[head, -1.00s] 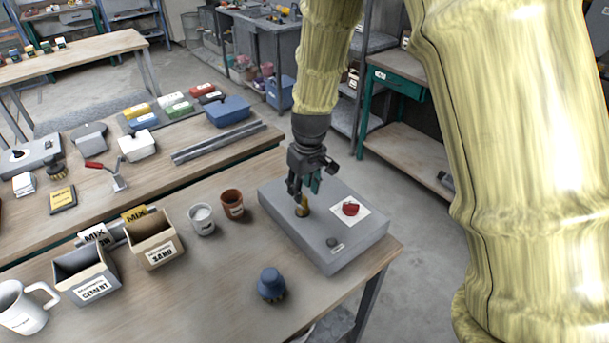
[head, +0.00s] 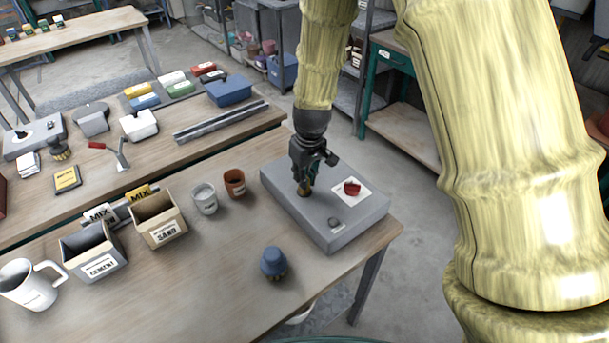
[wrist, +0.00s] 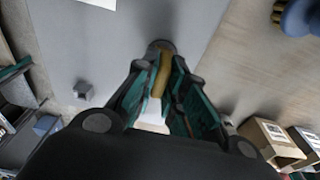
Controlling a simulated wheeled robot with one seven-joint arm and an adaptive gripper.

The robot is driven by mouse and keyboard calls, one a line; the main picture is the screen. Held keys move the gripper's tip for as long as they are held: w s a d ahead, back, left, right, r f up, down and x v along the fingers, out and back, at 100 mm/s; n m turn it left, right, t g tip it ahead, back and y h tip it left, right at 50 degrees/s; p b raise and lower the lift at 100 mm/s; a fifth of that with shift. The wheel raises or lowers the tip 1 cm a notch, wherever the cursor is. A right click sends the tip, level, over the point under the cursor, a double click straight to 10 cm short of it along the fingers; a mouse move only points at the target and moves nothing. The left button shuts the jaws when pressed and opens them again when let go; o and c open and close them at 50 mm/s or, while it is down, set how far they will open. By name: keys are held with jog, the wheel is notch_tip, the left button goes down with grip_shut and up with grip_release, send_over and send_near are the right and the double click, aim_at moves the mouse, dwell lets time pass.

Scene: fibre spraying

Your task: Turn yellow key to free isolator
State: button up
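The grey box (head: 290,205) lies on the near bench. The yellow key (head: 304,191) stands on its upper face, mostly covered by my fingers in the head view. In the wrist view the yellow key (wrist: 161,72) is between the fingertips. My gripper (head: 304,178) points down over the key; in the wrist view its green-padded fingers (wrist: 163,85) are closed in on both sides of it. The isolator, a red switch (head: 352,187) on a white plate, is right of the key. I cannot make out the red switch in the wrist view.
A small grey knob (head: 333,222) is on the box's near part. A blue-topped brush (head: 273,262) stands in front of the box. A terracotta pot (head: 234,183), a white cup (head: 204,198) and the sand box (head: 158,220) are to the left.

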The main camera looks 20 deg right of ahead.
grip_shut()
jog(key=shift+r+m+p, duration=0.2)
jog(key=shift+m+p, duration=0.55)
jog(key=shift+m, duration=0.25)
jog(key=m+p, duration=0.2)
jog(key=m, duration=0.1)
jog(key=shift+h, duration=0.3)
jog(key=m+p, duration=0.2)
jog(key=m, duration=0.2)
jog(key=shift+f+m+h+p, duration=0.2)
jog(key=shift+m+h+p, duration=0.15)
jog(key=shift+m, duration=0.35)
jog(key=o, duration=0.8)
grip_release()
jog(key=shift+c, duration=0.2)
